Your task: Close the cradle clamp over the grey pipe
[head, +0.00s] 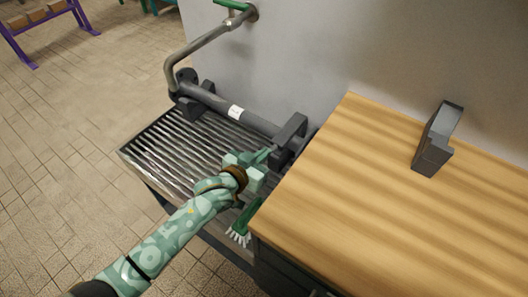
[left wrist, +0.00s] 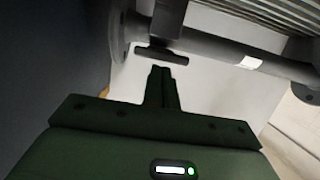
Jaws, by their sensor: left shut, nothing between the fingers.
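The grey pipe (head: 262,124) lies along the back of a slatted metal grate, with a white label around its middle. It also shows in the left wrist view (left wrist: 215,48). The dark cradle clamp (head: 291,130) is at the pipe's right end. In the left wrist view a dark clamp bar (left wrist: 169,18) crosses the pipe and ends in a flat lip. I cannot tell whether the clamp is fully closed. My left gripper (head: 270,151) is shut and empty, just in front of the clamp. Its fingertips (left wrist: 160,72) show close to the lip; contact is unclear. My right gripper is out of view.
The slatted grate (head: 165,145) has free room left of my arm. A green brush (head: 241,224) hangs at its front edge. A wooden counter (head: 340,190) stands close on the right, with a dark angled block (head: 434,143) on it. A wall stands behind.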

